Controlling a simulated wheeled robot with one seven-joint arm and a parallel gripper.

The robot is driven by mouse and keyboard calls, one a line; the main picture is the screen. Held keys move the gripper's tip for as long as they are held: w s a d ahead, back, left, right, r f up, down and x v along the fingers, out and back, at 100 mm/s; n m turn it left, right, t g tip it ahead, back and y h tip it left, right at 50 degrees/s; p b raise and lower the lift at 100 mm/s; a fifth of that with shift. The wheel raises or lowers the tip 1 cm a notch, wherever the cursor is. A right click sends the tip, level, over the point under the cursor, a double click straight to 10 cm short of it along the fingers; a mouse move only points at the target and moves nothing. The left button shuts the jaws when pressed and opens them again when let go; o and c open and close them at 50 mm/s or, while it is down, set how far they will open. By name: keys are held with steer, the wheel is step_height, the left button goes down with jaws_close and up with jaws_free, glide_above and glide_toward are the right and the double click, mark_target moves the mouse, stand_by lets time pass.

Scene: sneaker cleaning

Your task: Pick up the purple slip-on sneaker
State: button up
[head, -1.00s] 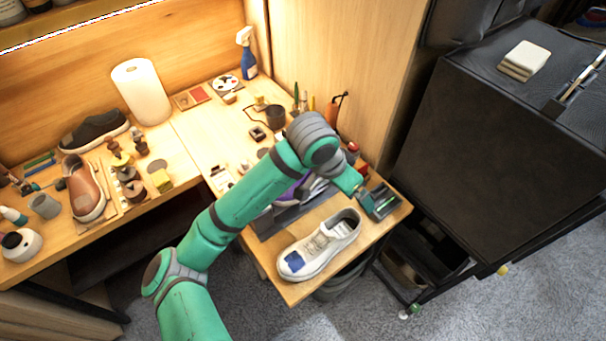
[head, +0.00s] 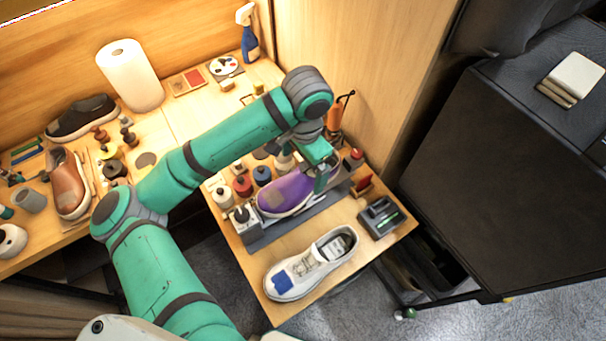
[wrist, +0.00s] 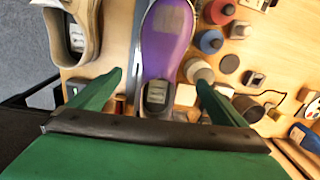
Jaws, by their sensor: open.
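The purple slip-on sneaker (head: 286,192) lies on a dark grey stand (head: 262,235) on the wooden table, with a tan patch on its toe. It also shows in the wrist view (wrist: 167,45), its heel opening towards my gripper. My gripper (wrist: 160,80) is open, with one green finger on each side of the sneaker's heel end; I cannot tell whether they touch it. In the head view my gripper (head: 322,165) is over the heel end, and the arm hides part of that area.
A white sneaker (head: 308,265) with a blue patch lies in front of the stand. A dark tray-like box (head: 380,217) sits at the right table edge. Several bottles (head: 243,186) crowd behind the sneaker. A black cabinet (head: 480,180) stands to the right.

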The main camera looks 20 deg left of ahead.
mark_target(298, 177)
steer(key=f, duration=0.3)
steer(key=s+f, duration=0.1)
steer(key=shift+a+f, duration=0.15)
steer(key=shift+a, duration=0.2)
steer(key=f, duration=0.4)
steer(key=shift+w+a+f, duration=0.1)
steer(key=shift+w+f, duration=0.3)
steer(key=shift+c, duration=0.3)
steer(key=c, duration=1.4)
